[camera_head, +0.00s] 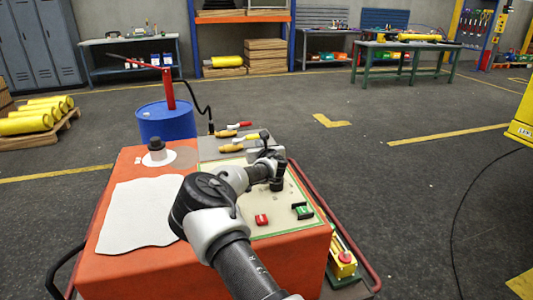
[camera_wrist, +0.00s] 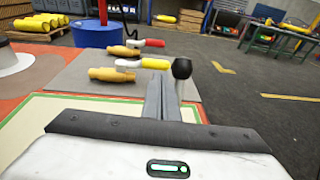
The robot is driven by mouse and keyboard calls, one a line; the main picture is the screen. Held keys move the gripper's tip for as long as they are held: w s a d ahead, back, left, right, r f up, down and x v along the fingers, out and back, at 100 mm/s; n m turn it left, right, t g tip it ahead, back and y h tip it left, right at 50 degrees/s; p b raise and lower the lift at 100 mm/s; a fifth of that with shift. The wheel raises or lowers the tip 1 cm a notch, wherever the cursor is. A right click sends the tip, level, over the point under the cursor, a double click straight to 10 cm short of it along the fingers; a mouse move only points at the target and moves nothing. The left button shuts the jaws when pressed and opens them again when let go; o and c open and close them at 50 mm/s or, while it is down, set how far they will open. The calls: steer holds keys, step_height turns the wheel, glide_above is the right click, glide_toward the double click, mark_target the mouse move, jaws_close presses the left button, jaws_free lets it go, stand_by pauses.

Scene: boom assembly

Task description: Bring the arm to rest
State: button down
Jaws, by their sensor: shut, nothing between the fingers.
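My arm reaches in from the bottom of the head view over an orange cart (camera_head: 200,272). My gripper (camera_wrist: 163,92) shows in the wrist view with its fingers together and nothing between them, pointing level away from the camera. In the head view the arm's end is over the far right part of the cart top, and the fingertips are hard to make out. A black ball knob (camera_wrist: 181,68) stands just right of the fingers; I cannot tell whether they touch.
Wooden-handled tools (camera_wrist: 115,75) lie on a grey plate (camera_wrist: 75,80) beyond the gripper. A white sheet (camera_head: 138,215) lies left. A blue drum (camera_head: 167,124) stands behind the cart.

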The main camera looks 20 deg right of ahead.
steer(key=v, duration=0.2)
steer(key=p+v, duration=0.1)
steer(key=v, duration=0.4)
steer(key=shift+s+d+r, duration=0.2)
steer(key=shift+s+d, duration=0.1)
steer(key=shift+s, duration=0.05)
steer(key=s+d+r+m+g+h, duration=0.25)
steer(key=s+d+m, duration=0.3)
steer(key=m, duration=0.35)
steer(key=s+d+r+m+g+h, duration=0.1)
steer(key=s+d+m+g+h, duration=0.2)
steer(key=s+m, duration=0.55)
steer(key=s+a+r+m+g+y, duration=0.2)
steer(key=s+a+r+m, duration=0.3)
steer(key=s, duration=0.7)
steer(key=s+a+r+m+g+y, duration=0.1)
steer(key=s+a+r+m+y, duration=0.15)
steer(key=s+a+m, duration=0.75)
steer(key=s+a+r+m+g+y, duration=0.2)
steer(key=s+a+r, duration=0.2)
steer(key=s, duration=0.9)
step_height(320, 180, up, 25)
steer(key=s+p, duration=0.1)
steer(key=p, duration=2.5)
steer(key=shift+s+a+r, duration=0.15)
steer(key=shift+a+r, duration=0.05)
